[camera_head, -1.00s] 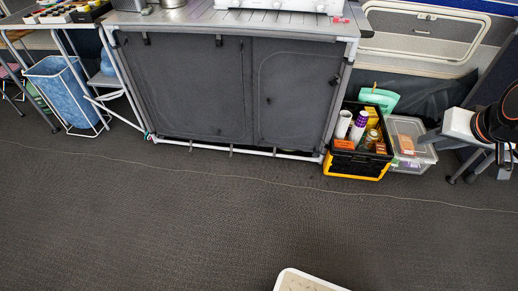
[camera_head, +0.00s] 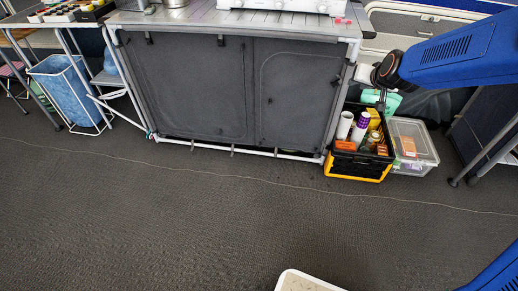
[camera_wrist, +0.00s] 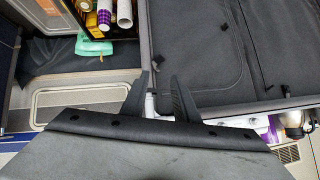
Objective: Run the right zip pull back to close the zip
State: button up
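The right fabric panel (camera_head: 300,95) of the grey cabinet has a zip line (camera_head: 262,78) running up its left side and curving along its top. A small dark spot, probably the right zip pull (camera_head: 269,100), sits on that left side; a similar spot shows in the wrist view (camera_wrist: 222,27). My gripper (camera_head: 381,103) hangs past the cabinet's right edge, above the box of goods, apart from the zip. In the wrist view its two dark fingers (camera_wrist: 160,75) are apart with nothing between them. The left panel (camera_head: 185,85) has a zip of its own.
A black and yellow box (camera_head: 357,165) of bottles and packets stands by the cabinet's right leg, with a clear lidded bin (camera_head: 414,145) beside it. A blue bin (camera_head: 66,90) stands at left. The floor (camera_head: 200,225) in front is mostly clear.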

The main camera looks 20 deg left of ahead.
jog(key=w+a+f+t, duration=0.1)
jog(key=w+a+f, duration=0.45)
jog(key=a, duration=0.25)
jog(key=w+a+f+t, duration=0.1)
jog(key=w+a+f, duration=0.3)
jog(key=a+f, duration=0.35)
jog(key=w+a+f+t, duration=0.1)
jog(key=w+a+f, duration=0.1)
jog(key=a+f, duration=1.15)
jog(key=s+a+f+t, duration=0.1)
jog(key=s+a+f, duration=0.25)
jog(key=f, duration=0.65)
jog(key=s+a+f+t, duration=0.25)
jog(key=a+f, duration=0.25)
jog(key=f, duration=0.4)
jog(key=s+f+n+t, duration=0.1)
jog(key=s+f, duration=0.5)
jog(key=f, duration=0.3)
jog(key=s+f+t, duration=0.1)
jog(key=s+f, duration=0.5)
jog(key=f, duration=0.2)
jog(key=x, duration=1.8)
jog(key=shift+a+f, duration=0.3)
jog(key=shift+a, duration=0.05)
jog(key=shift+s+g, duration=0.1)
jog(key=shift+g, duration=0.15)
jog(key=shift+c, duration=0.6)
grip_shut()
